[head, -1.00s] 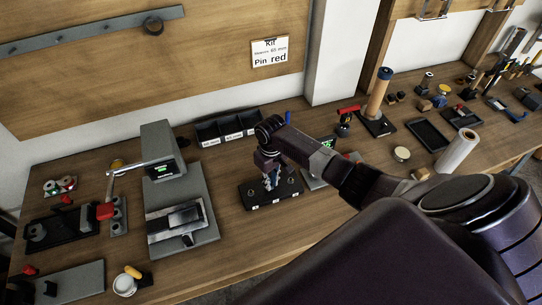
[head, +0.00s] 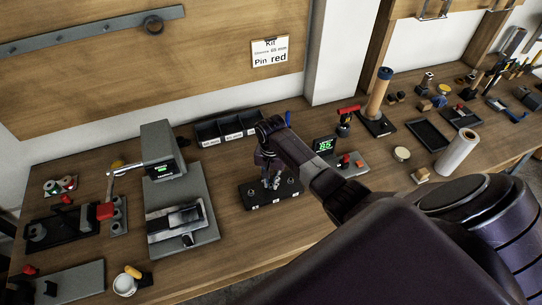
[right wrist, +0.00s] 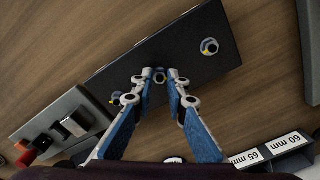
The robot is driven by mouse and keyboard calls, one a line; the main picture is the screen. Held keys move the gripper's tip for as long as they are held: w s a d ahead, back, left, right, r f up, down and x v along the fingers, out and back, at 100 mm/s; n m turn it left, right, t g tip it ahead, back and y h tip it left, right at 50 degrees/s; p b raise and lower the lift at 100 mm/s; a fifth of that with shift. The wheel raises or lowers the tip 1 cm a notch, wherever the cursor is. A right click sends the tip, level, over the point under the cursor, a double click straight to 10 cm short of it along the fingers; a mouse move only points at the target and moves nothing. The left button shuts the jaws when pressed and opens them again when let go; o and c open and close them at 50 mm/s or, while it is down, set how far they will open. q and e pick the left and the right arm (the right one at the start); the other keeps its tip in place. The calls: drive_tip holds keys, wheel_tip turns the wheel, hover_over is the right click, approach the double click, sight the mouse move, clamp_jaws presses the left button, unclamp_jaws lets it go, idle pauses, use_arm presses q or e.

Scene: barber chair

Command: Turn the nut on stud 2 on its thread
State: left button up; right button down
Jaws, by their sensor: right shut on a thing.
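The black stud block (head: 257,197) sits on the bench in the middle of the head view, with small white labels on its front edge. In the right wrist view it runs diagonally (right wrist: 190,62), with a nut on a stud near one end (right wrist: 209,46) and another stud partly hidden by a finger (right wrist: 116,97). My right gripper (head: 270,184) points down over the block's middle stud. In the right wrist view its fingertips (right wrist: 160,74) are closed around the nut on the middle stud (right wrist: 160,79). The stud numbers are too small to read. My left gripper is out of view.
A press-like grey machine (head: 182,205) stands left of the block. Black label bins (head: 226,128) are behind it. A device with a green display reading 65 (head: 325,145) stands close on the right. Bare bench lies in front of the block.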

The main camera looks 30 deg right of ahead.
drive_tip(key=m, duration=0.7)
drive_tip(key=shift+w+r, duration=0.1)
drive_tip(key=shift+w, duration=0.05)
drive_tip(key=m, duration=0.8)
drive_tip(key=shift+m, duration=0.3)
drive_tip(key=m, duration=0.3)
drive_tip(key=shift+m, duration=0.4)
drive_tip(key=m, duration=0.3)
drive_tip(key=shift+m, duration=0.3)
drive_tip(key=m, duration=0.3)
drive_tip(key=shift+d, duration=0.1)
drive_tip(key=shift+m+b, duration=0.45)
drive_tip(key=shift+m, duration=1.25)
